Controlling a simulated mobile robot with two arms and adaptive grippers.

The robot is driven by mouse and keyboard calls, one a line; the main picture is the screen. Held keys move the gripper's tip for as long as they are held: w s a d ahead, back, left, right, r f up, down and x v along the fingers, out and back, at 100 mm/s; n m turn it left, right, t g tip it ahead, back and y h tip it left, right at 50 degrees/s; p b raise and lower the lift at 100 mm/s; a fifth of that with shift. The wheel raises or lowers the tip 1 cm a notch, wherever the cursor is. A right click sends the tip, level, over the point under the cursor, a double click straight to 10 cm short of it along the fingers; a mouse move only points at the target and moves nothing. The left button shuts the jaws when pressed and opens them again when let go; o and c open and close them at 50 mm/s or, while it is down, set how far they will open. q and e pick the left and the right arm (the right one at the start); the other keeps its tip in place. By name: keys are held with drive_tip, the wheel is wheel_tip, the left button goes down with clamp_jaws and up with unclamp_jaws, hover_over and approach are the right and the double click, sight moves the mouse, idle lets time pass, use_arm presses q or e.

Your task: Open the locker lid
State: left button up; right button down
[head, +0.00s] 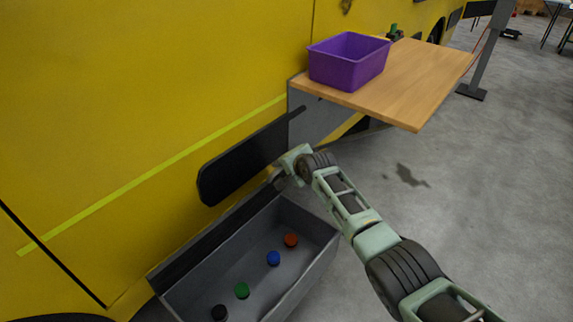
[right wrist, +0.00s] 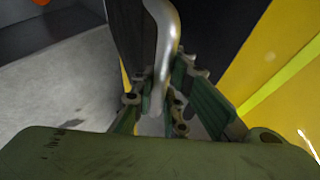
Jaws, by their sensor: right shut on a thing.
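The locker (head: 320,236) is a grey open-topped box low against the yellow vehicle. Its inside is exposed. Its dark lid (head: 205,240) appears raised along the back edge, seen as a narrow strip. My right gripper (head: 282,178) is at the strip's right end. In the right wrist view, a silver bent handle (right wrist: 165,40) runs down between the fingers of my right gripper (right wrist: 162,98), which are shut on it. In the head view the handle is hidden by the gripper. My left gripper is in neither view.
Several coloured round pieces, including a blue one (head: 273,258), lie inside the locker. A dark rounded panel (head: 240,160) is on the vehicle's side. A wooden table (head: 425,85) with a purple bin (head: 345,72) stands beyond the gripper.

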drive_tip(key=c, duration=1.8)
unclamp_jaws()
drive_tip(key=shift+o, duration=0.2)
drive_tip(key=shift+d, duration=0.1)
drive_tip(key=v, duration=1.2)
drive_tip(key=shift+c, duration=0.7)
